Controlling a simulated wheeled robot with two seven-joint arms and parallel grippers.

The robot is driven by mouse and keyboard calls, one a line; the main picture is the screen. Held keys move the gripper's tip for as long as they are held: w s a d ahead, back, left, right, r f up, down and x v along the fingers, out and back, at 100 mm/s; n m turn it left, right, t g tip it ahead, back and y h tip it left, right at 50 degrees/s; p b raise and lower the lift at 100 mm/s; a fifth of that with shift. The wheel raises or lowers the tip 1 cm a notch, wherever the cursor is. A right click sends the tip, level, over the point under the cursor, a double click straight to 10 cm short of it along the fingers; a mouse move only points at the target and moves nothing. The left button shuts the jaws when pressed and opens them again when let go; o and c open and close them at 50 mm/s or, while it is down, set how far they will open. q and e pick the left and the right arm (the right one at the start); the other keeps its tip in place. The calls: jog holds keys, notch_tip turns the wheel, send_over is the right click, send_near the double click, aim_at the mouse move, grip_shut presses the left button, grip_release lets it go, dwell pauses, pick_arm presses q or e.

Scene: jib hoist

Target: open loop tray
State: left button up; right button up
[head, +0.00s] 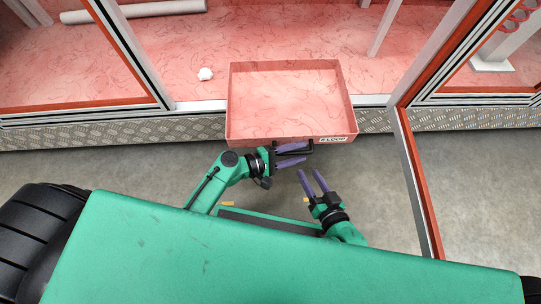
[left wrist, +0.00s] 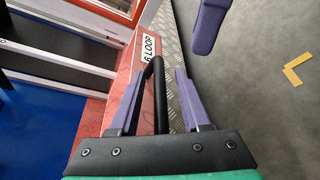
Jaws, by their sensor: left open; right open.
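The loop tray (head: 290,100) is a shallow pink box with an empty interior, jutting out past the front edge of the pink deck. Its "LOOP" label (head: 334,139) is at the front right and also shows in the left wrist view (left wrist: 149,47). My left gripper (head: 293,154) is open at the tray's front. In the left wrist view the black bar handle (left wrist: 158,85) lies between its two purple fingers (left wrist: 158,98), with gaps visible. My right gripper (head: 313,180) is open and empty, below and right of the left one, apart from the tray.
A tread-plate strip (head: 190,136) runs along the deck front. A red-edged door frame (head: 420,185) stands at the right. A white crumpled lump (head: 205,74) and a white tube (head: 140,10) lie on the deck. Grey floor is clear in front of the tray.

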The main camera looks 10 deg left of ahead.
pick_arm(q)
jog(key=p+v, duration=0.3)
jog(key=v, duration=1.1)
jog(key=shift+s+a, duration=0.15)
jog(key=shift+s, duration=0.05)
pick_arm(e)
notch_tip(320, 180, up, 4)
jog(key=shift+w+d+f+g, duration=0.1)
jog(key=shift+f+g, duration=0.05)
jog(key=shift+g, duration=0.25)
